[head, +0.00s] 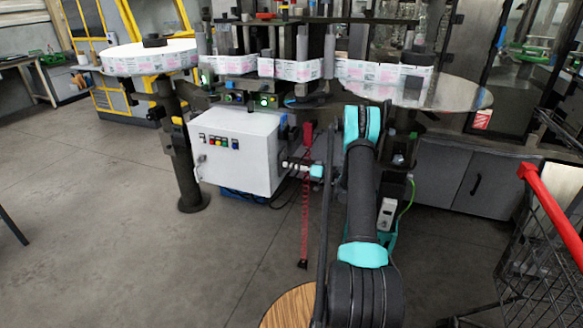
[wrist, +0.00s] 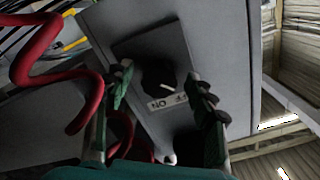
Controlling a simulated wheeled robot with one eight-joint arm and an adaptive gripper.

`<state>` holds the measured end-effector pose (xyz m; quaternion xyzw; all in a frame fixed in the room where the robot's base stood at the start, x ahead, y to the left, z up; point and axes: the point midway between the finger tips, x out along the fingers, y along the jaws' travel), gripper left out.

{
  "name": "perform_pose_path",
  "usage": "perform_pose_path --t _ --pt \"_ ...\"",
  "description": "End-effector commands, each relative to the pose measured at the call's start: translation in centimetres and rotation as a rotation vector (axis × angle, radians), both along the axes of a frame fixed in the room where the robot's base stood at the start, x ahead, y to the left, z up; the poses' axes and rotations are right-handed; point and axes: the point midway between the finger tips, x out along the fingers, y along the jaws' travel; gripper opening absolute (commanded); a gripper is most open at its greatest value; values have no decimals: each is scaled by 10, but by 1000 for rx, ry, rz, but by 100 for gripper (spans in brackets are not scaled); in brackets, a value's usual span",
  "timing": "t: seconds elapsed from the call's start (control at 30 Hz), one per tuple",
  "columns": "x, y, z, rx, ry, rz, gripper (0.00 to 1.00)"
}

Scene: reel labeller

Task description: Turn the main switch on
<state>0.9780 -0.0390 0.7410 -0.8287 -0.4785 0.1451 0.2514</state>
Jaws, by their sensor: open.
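The main switch (wrist: 158,74) is a black rotary knob on a dark plate on the grey box side, in the wrist view. A white mark on it points down and right, towards a pale label (wrist: 160,103) below, which carries rotated lettering including "ON"; the rest is partly hidden by a finger. My gripper (wrist: 160,80) is open, with one green-and-black finger on each side of the knob in the picture. I cannot tell whether they touch it. In the head view my gripper (head: 290,166) is at the right side of the white control box (head: 238,150); the knob is hidden there.
A red coiled cable (wrist: 88,90) hangs close left of my gripper in the wrist view. A post (head: 180,150) stands left of the box, and a cart with a red handle (head: 550,210) is at right.

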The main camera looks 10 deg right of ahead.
Motion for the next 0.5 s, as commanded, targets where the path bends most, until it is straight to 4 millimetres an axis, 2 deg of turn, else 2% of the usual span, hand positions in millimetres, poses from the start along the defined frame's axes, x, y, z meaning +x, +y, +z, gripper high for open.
perform_pose_path --t 0.07,0.43,0.5 --pt "0 0 0 0 0 0 52" --pt "0 0 0 0 0 0 7" --pt "0 0 0 0 1 0 6"
